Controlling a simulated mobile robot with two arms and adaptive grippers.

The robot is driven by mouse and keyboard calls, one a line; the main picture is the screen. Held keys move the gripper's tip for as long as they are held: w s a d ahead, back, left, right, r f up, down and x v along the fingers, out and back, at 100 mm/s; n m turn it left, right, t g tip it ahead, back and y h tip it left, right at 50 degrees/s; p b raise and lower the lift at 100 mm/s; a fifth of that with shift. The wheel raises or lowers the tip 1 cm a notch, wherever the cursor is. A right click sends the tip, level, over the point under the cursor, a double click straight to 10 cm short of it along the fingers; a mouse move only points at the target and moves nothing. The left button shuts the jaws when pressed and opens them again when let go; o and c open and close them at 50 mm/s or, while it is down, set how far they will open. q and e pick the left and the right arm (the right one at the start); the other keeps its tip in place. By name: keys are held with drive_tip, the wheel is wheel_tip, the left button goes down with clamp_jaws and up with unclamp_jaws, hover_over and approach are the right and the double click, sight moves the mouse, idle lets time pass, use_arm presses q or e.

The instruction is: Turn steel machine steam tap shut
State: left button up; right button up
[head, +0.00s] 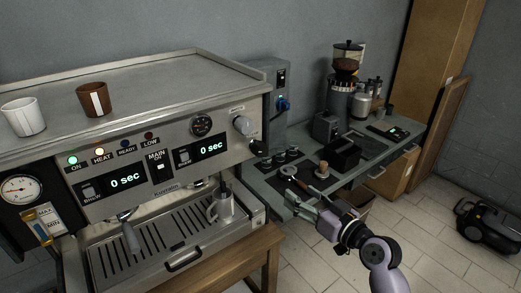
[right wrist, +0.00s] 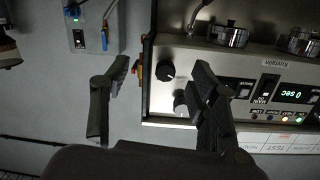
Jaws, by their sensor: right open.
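The steel machine (head: 180,150) stands at the left, with a lit front panel. A round silver knob (head: 243,125) is at the panel's right end. A black knob-like part (head: 257,147) sits just below it. In the right wrist view the machine is upside down, with a black knob (right wrist: 166,71) and a grey knob (right wrist: 181,104) showing. I cannot tell which is the steam tap or how far it is turned. My right gripper (head: 320,206) is open and empty, right of the machine and apart from it. Its spread fingers (right wrist: 160,75) frame the black knob in the wrist view. My left gripper is out of view.
A white mug (head: 23,117) and a brown mug (head: 93,99) stand on the machine's top. A metal jug (head: 221,206) stands on the drip tray. A grey wall box (head: 269,95), a side counter (head: 377,150) and a grinder (head: 340,99) are at the right.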

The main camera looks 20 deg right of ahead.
wheel_tip(320, 180, up, 6)
drive_tip(key=s+f+n+t+y, duration=0.1)
drive_tip(key=p, duration=0.5)
approach(263, 152)
drive_tip(key=x, duration=0.9)
drive_tip(key=shift+w, duration=0.3)
drive_tip(key=shift+w+a+p, duration=0.25)
drive_tip(key=shift+w+p, duration=0.05)
drive_tip(key=shift+w, duration=0.2)
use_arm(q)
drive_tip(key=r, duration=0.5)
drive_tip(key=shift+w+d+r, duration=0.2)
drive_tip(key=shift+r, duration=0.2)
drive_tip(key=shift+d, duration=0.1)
use_arm(e)
drive_tip(key=shift+c, duration=0.4)
drive_tip(key=shift+c, duration=1.3)
drive_tip(key=c, duration=0.8)
